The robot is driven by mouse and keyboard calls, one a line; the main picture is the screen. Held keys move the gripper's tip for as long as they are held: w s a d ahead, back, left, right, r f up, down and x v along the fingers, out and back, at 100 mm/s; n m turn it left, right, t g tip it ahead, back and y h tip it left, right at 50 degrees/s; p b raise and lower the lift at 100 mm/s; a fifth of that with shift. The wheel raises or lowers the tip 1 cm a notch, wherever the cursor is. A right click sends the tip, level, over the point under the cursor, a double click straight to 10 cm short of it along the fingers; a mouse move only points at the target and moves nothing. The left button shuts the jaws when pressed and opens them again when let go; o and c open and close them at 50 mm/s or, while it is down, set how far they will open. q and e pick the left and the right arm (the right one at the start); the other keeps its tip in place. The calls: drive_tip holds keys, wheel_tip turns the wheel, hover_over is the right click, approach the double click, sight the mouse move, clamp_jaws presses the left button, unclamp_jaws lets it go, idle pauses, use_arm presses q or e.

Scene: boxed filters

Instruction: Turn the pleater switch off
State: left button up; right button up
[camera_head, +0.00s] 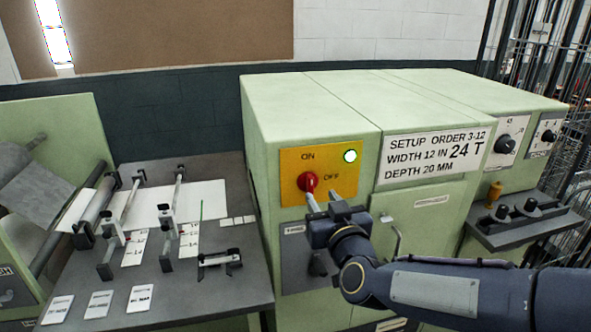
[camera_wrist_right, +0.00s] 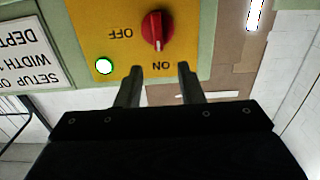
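The pleater switch is a red knob (camera_head: 307,182) on a yellow plate (camera_head: 345,185) on the front of the green machine. ON is printed above it and OFF to its right. A round light (camera_head: 350,156) on the plate glows green. The right wrist view shows the knob (camera_wrist_right: 157,30) upside down, its white mark toward ON. My right gripper (camera_head: 322,196) is just in front of and below the knob. Its two fingers (camera_wrist_right: 160,69) are apart with nothing between them, and the knob lies beyond their tips. My left gripper is not in view.
A sign (camera_head: 435,155) reads 24 T. Below it are a cabinet door handle (camera_head: 396,240) and my right forearm. A dark bench (camera_head: 195,295) with rails and cards stands left. A dial panel (camera_head: 508,140) and a dark control ledge (camera_head: 525,230) are at the right.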

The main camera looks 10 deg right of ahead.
sight(312, 180)
drive_tip(key=w, duration=0.7)
drive_tip(key=shift+w+p, duration=0.25)
drive_tip(key=shift+p, duration=0.1)
drive_tip(key=shift+c, duration=0.4)
clamp_jaws()
